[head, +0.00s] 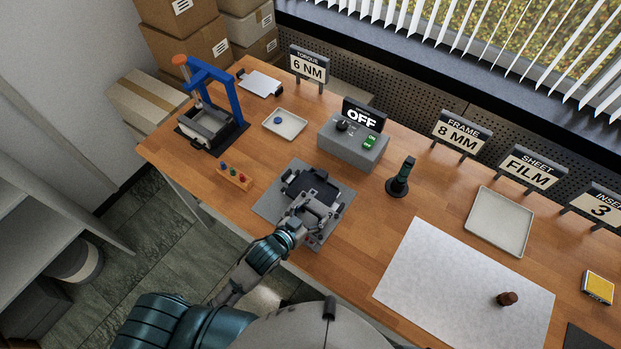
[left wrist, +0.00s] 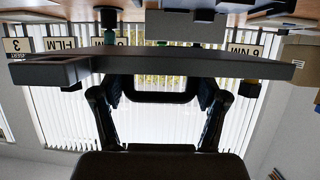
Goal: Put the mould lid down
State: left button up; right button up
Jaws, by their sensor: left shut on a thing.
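A dark mould (head: 303,183) sits on a grey mat (head: 270,207) in the middle of the bench. My left gripper (head: 313,212) is over the near part of the mould and partly hides it. In the left wrist view, the two fingers of the gripper (left wrist: 158,95) are shut on the mould lid (left wrist: 190,66), a long dark plate seen nearly edge-on across the picture. A slot shows near its left end. I cannot tell whether the lid touches the mould. My right gripper is out of view.
A grey control box (head: 353,148) with an OFF display stands just behind the mat. A blue-framed press (head: 212,85) and a small button strip (head: 234,177) are to the left. A dark upright tool (head: 400,180) and a white sheet (head: 450,285) are to the right.

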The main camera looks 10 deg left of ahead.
pick_arm(q)
jog(key=w, duration=0.2)
jog(key=w+a, duration=0.1)
jog(key=w, duration=0.5)
jog(key=shift+a+p, duration=0.35)
jog(key=w, duration=0.4)
jog(key=shift+a+f, duration=0.2)
jog(key=shift+f, duration=0.15)
jog(key=shift+w+f, duration=0.2)
jog(key=shift+w, duration=0.15)
notch_tip(320, 180, down, 2)
jog(key=shift+s+a+f, duration=0.15)
jog(key=shift+f, duration=0.45)
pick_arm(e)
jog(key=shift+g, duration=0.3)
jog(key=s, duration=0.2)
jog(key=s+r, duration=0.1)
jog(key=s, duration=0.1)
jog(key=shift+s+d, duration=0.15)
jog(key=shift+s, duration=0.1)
pick_arm(q)
jog(key=shift+f, duration=0.2)
